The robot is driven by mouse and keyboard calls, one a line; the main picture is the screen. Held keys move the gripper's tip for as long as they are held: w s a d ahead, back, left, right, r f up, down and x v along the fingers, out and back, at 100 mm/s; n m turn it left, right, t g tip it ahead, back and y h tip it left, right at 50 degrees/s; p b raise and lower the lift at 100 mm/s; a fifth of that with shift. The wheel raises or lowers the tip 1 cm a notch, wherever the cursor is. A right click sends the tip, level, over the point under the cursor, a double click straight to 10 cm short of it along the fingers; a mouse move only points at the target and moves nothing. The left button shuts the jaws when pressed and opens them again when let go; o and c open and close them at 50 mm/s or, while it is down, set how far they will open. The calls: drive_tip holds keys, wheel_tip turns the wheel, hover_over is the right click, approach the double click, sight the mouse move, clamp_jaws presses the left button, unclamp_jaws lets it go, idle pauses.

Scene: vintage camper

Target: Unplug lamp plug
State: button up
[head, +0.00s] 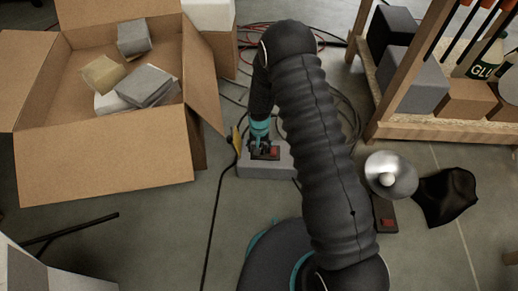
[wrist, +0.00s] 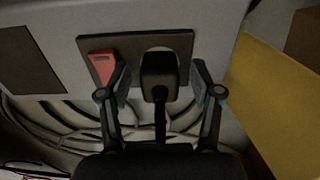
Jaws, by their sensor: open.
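The black lamp plug (wrist: 158,72) sits in a dark socket plate (wrist: 184,42) on a grey block, its cord hanging straight down toward me in the wrist view. My gripper (wrist: 160,80) is open, with one finger on each side of the plug. A narrow gap seems to show on each side; contact is not clear. In the head view my gripper (head: 261,149) is low over the grey block (head: 280,170), and my arm and gripper hide the plug. A silver lamp shade with a bulb (head: 390,174) is on the right.
A red switch (wrist: 103,66) is left of the plug. A yellow panel (wrist: 275,105) stands close on the right. Cables lie on the floor around the block. An open cardboard box (head: 100,165) is at left, a wooden shelf (head: 440,130) at right.

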idle(0.9)
clamp_jaws()
drive_tip(key=shift+r, duration=0.15)
drive_tip(key=shift+r+p, duration=1.45)
drive_tip(key=shift+r, duration=1.4)
